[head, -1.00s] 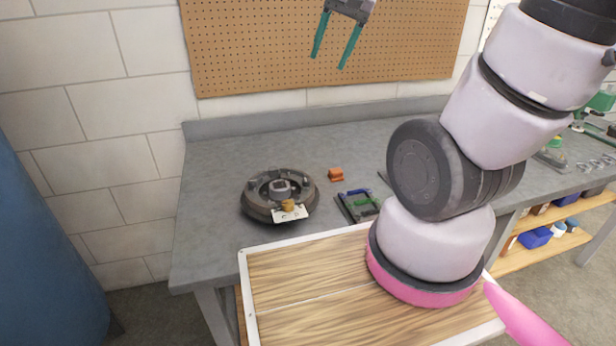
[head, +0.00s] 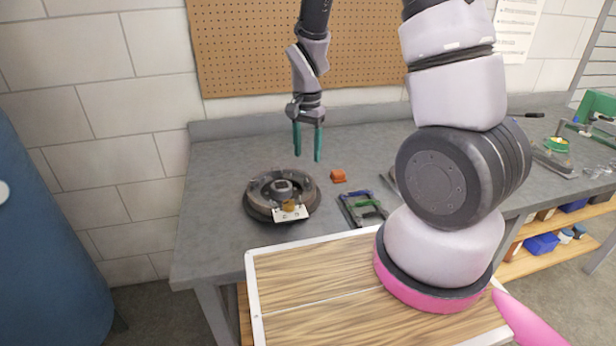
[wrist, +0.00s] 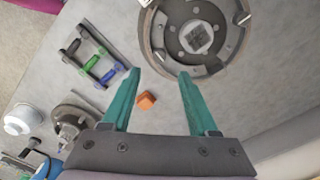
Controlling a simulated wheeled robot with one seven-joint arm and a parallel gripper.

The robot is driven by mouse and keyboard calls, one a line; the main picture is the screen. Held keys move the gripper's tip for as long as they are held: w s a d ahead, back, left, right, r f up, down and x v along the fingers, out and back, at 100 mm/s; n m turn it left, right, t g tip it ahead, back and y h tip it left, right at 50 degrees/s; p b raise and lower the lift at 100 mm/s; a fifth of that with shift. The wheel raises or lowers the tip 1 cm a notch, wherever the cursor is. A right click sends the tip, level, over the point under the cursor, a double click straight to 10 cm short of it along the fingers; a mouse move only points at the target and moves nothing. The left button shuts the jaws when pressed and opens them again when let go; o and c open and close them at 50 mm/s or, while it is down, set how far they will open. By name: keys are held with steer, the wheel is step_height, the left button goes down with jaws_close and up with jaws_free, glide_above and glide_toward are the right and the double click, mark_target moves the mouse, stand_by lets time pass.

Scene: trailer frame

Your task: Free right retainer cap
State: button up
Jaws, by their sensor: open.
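A round dark drum-like assembly (head: 252,207) sits on the grey workbench at the left, with a light hub in its middle and a pale plate with a yellowish part at its front edge. It also shows at the top of the wrist view (wrist: 158,42). I cannot make out which part is the right retainer cap. My gripper (head: 308,158) hangs above the bench, behind and to the right of the assembly. Its two green fingers point down, apart and empty. In the wrist view the open fingertips (wrist: 159,72) reach over the assembly's near rim, with the gripper higher up.
An orange block (head: 338,176) lies right of the assembly. A pegboard (head: 240,50) stands behind. A wooden top (head: 300,290) is in front.

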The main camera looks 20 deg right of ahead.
mark_target(308, 181)
step_height(308, 181, down, 9)
steer(key=shift+r, duration=0.2)
jaws_close()
